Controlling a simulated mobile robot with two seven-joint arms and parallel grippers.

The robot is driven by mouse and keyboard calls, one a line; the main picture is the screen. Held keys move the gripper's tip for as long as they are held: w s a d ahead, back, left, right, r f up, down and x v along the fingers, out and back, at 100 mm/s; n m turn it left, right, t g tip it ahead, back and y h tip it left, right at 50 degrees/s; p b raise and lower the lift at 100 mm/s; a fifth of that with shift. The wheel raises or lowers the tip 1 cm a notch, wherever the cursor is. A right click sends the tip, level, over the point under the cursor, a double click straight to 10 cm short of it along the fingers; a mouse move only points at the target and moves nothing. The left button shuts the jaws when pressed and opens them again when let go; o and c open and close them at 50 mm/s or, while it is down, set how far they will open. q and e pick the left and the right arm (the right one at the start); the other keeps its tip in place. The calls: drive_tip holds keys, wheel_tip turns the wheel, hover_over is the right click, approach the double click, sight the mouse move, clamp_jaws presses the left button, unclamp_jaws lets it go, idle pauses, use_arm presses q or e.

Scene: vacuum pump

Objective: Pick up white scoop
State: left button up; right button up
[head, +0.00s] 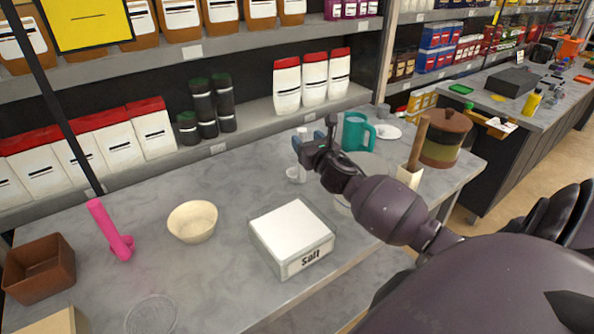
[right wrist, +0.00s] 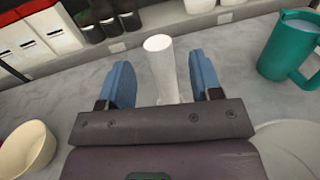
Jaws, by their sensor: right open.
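The white scoop (head: 302,174) stands on the grey counter with its handle upright, partly behind my right gripper (head: 313,136) in the head view. In the right wrist view its pale, round-topped handle (right wrist: 160,55) rises between the two blue fingers of my right gripper (right wrist: 163,80). The fingers are open, with a visible gap on each side of the handle. The lower part of the scoop is hidden by the gripper body in the wrist view. My left gripper is not in view.
A teal mug (head: 354,135) stands right of the gripper. A salt box (head: 290,232), cream bowl (head: 192,222), pink scoop (head: 113,235) and brown box (head: 38,268) are nearer or left. Shelves (head: 240,125) line the back.

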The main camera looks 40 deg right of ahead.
sight(299, 132)
drive_tip(key=shift+x, duration=2.85)
drive_tip(key=shift+f, duration=0.15)
drive_tip(key=shift+c, duration=0.4)
clamp_jaws()
